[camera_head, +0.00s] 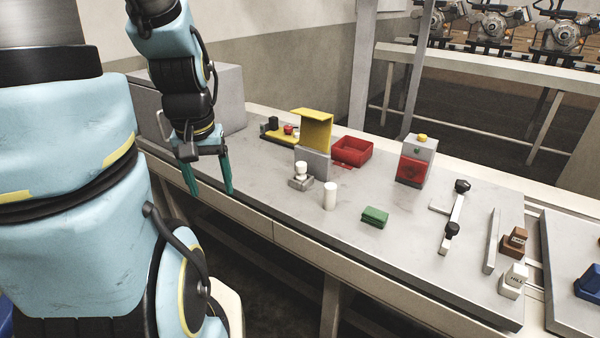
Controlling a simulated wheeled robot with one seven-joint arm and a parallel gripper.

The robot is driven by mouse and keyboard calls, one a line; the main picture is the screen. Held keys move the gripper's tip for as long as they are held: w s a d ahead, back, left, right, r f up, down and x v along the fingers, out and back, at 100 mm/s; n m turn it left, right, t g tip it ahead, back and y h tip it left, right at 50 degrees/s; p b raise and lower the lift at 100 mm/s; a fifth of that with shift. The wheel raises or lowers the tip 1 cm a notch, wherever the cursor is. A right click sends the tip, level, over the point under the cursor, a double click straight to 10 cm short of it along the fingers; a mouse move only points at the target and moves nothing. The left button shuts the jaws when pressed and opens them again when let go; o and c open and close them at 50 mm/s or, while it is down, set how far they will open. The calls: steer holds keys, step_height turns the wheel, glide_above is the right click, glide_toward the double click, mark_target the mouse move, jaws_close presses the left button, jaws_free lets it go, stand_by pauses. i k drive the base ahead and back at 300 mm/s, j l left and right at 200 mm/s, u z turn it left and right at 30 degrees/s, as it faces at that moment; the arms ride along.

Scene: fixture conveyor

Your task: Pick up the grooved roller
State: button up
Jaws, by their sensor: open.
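A plain white cylinder (330,196) stands upright on the grey worktop near its front edge. Just left of it, a small white round piece (301,168) with a narrower band below its top sits on a grey block (301,183). I cannot tell for sure which of the two is the grooved roller; the banded piece fits the name better. My gripper (209,190) is open and empty, its two teal fingers pointing down. It is at the worktop's front edge, left of both white pieces and apart from them.
A yellow bent plate (316,129) on a grey block stands behind the white pieces. A red bin (352,151), a red-and-grey box with yellow button (417,160), a green block (375,217) and a black-knobbed bar (456,208) lie rightward. The worktop (300,225) is clear in front.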

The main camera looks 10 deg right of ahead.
mark_target(301, 166)
steer(key=i+j, duration=0.2)
steer(key=j, duration=0.15)
steer(key=i+j, duration=0.25)
steer(key=j, duration=0.15)
steer(key=i+j, duration=0.2)
steer(key=j, duration=0.15)
steer(key=i+j+z, duration=0.1)
steer(key=z, duration=0.3)
steer(key=i+j+z, duration=0.1)
steer(key=j+z, duration=0.25)
steer(key=i+j+z, duration=0.1)
steer(key=z, duration=0.3)
steer(key=i+j, duration=0.3)
